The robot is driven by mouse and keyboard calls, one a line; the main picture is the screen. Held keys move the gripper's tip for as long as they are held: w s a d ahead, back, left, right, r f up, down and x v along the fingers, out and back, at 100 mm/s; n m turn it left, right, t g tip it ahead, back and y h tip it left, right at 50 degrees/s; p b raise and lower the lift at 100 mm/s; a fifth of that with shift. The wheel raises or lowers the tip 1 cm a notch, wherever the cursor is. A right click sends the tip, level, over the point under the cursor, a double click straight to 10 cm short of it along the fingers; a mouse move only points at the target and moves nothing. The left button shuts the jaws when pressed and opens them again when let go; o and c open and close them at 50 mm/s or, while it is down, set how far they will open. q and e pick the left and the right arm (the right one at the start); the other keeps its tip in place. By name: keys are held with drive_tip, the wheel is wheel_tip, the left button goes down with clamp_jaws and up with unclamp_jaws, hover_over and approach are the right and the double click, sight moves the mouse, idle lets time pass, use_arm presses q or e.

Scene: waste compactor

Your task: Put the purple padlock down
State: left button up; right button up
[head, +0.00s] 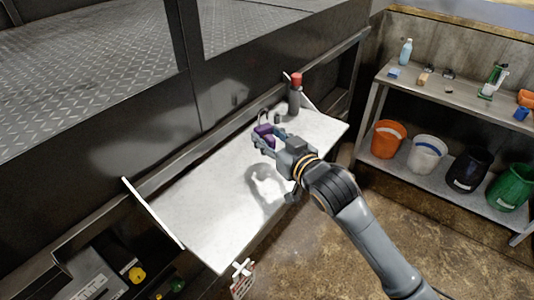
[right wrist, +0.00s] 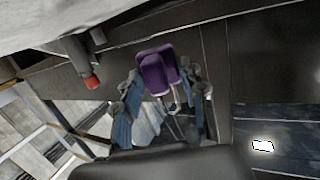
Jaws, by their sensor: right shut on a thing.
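The purple padlock (head: 264,130) is held in my right gripper (head: 269,142), over the far part of the white shelf (head: 200,203). Its grey shackle points up in the head view. In the right wrist view the padlock (right wrist: 153,73) sits between the two fingers of the right gripper (right wrist: 164,84), which are shut on it. The gripper's shadow lies on the shelf apart from the gripper, so the gripper is above the surface. Whether the padlock's underside touches the shelf is hidden. My left gripper is in neither view.
The near left part of the shelf is bare. A dark metal wall (head: 130,130) runs behind it.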

sight(267, 166)
wheel_tip(267, 166, down, 5)
drive_tip(key=shift+f+p, duration=0.15)
drive_tip(key=shift+p, duration=0.4)
drive_tip(key=shift+w+a+f+p, duration=0.15)
drive_tip(key=shift+a+f+p, duration=0.05)
drive_tip(key=shift+f+p, duration=0.2)
drive_tip(key=shift+f, duration=0.15)
drive_tip(key=shift+f, duration=0.1)
drive_tip(key=o, duration=1)
